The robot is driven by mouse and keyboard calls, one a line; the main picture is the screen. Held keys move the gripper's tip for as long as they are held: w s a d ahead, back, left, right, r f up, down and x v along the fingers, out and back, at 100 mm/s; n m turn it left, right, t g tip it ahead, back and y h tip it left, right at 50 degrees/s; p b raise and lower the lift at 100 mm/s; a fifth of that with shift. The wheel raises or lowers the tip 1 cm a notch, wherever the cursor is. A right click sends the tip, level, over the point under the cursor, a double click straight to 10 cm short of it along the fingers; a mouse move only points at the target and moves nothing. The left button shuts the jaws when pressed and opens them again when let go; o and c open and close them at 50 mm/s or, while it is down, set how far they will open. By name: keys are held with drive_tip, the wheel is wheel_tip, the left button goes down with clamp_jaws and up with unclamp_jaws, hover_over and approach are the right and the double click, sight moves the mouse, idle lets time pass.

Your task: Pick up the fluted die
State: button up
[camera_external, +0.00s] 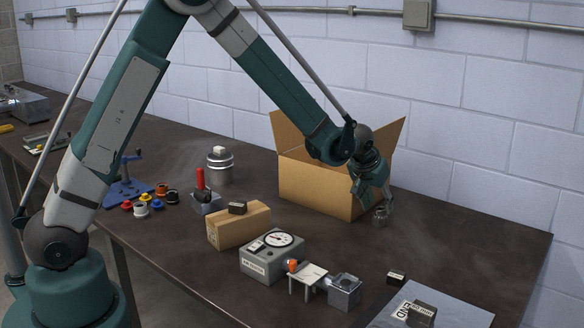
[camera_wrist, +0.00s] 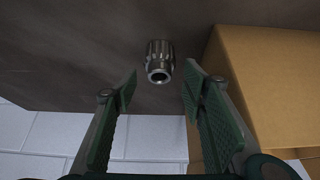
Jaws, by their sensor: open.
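The fluted die (camera_wrist: 160,52) is a small grey metal cylinder with grooves down its side and a round hole in its end. In the external view the fluted die (camera_external: 379,217) is on the dark table near the right front of the open cardboard box. My gripper (camera_external: 375,197) is just above it, pointing down. In the wrist view my gripper (camera_wrist: 160,82) is open, with one green finger on each side and the die seen in the gap, just beyond the fingertips. I see no finger touching it.
The cardboard box (camera_external: 312,184) stands close beside my gripper; its wall (camera_wrist: 275,85) is close to the right finger in the wrist view. A gauge block (camera_external: 265,263), small carton (camera_external: 235,230) and metal cube (camera_external: 344,292) stand nearer the front. The table right of the die is clear.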

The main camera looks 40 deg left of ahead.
drive_tip(key=shift+x, duration=2.05)
drive_tip(key=c, duration=1.2)
drive_tip(key=shift+r, duration=0.2)
drive_tip(key=shift+r, duration=0.5)
drive_tip(key=s, duration=0.7)
drive_tip(key=shift+s, duration=0.3)
drive_tip(key=shift+s+r, duration=0.15)
drive_tip(key=shift+s, duration=0.15)
wheel_tip(320, 180, up, 13)
drive_tip(key=shift+w+r+p, duration=0.1)
drive_tip(key=shift+r+p, duration=0.1)
drive_tip(key=shift+p, duration=0.55)
